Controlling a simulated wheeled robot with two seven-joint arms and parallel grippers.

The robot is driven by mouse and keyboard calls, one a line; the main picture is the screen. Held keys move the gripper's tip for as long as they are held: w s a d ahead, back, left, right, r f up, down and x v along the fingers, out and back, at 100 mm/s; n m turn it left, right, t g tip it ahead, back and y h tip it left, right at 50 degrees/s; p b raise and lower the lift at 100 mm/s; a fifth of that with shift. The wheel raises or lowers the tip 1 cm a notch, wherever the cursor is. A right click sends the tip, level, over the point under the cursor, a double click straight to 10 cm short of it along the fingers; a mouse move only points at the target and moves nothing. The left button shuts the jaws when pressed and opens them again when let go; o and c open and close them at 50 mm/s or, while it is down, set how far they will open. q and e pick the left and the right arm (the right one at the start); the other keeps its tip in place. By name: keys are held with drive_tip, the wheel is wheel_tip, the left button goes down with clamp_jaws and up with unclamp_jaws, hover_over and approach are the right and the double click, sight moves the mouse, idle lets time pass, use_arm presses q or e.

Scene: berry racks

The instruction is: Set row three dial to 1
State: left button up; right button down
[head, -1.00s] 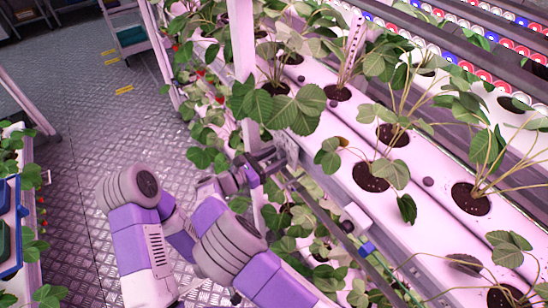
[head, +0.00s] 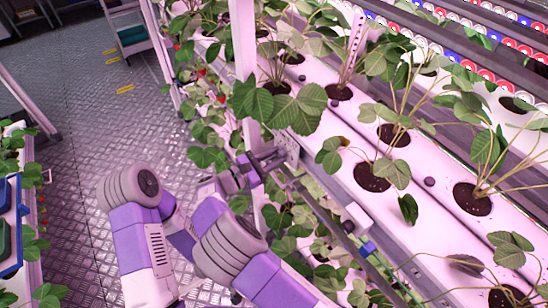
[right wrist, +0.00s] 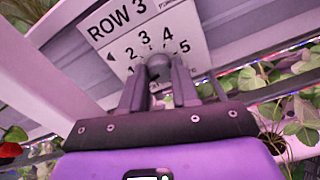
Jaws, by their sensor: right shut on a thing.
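The row three dial (right wrist: 158,68) is a small round knob on a white plate (right wrist: 112,32) marked "ROW 3" in the right wrist view. The numbers 2, 3, 4 and 5 show around the knob. My right gripper (right wrist: 160,88) is shut on the knob, one finger on each side. In the head view my right gripper (head: 272,160) is at the side of the white rack, beside the upright post. The dial is hidden there. My left gripper is not in view.
A white planting channel (head: 335,185) with strawberry plants runs along the right. A white post (head: 243,45) stands close behind the gripper, with leaves around it. The metal floor (head: 90,120) to the left is clear.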

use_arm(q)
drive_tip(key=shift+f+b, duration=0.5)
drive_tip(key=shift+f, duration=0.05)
use_arm(e)
drive_tip(key=shift+m, duration=2.2)
drive_tip(key=c, duration=0.8)
unclamp_jaws()
drive_tip(key=shift+c, duration=0.2)
